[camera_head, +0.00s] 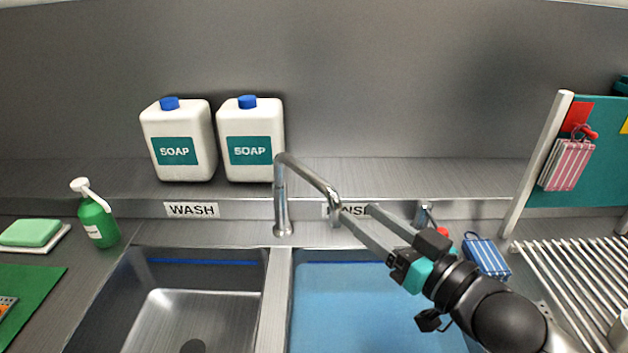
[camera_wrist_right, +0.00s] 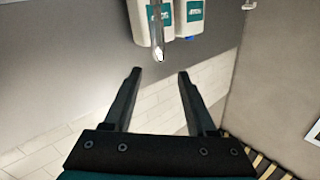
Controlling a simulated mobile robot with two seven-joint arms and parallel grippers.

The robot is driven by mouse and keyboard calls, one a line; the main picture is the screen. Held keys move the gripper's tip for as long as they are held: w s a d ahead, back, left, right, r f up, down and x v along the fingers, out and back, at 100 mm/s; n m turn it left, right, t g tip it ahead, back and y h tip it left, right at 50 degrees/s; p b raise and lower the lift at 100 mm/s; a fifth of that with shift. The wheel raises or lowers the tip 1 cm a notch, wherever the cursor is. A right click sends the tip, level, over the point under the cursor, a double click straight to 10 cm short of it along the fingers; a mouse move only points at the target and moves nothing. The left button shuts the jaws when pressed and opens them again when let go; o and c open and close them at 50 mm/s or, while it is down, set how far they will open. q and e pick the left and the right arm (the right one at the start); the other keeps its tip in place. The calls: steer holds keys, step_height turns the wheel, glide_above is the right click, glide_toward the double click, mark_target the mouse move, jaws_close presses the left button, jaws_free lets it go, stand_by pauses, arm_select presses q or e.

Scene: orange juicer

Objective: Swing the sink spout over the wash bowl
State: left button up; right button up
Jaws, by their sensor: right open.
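The metal sink spout (camera_head: 308,172) rises from its base between the two bowls and arches right, its tip hanging over the rinse side. The wash bowl (camera_head: 252,282) is the left basin, below the WASH label (camera_head: 192,210), and looks empty. My right gripper (camera_head: 356,213) is open and empty, its fingertips just right of the spout's hanging end. In the right wrist view the spout end (camera_wrist_right: 158,45) shows between and beyond the open fingertips (camera_wrist_right: 160,74); I cannot tell whether they touch. My left gripper is not in view.
The blue rinse bowl (camera_head: 350,310) lies below my right arm. Two soap jugs (camera_head: 178,140) stand on the ledge behind. A blue striped item (camera_head: 487,257) and a slatted rack (camera_head: 575,285) are at right.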

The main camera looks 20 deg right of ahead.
mark_target(324, 187)
steer(key=shift+x, duration=6.75)
jaws_close()
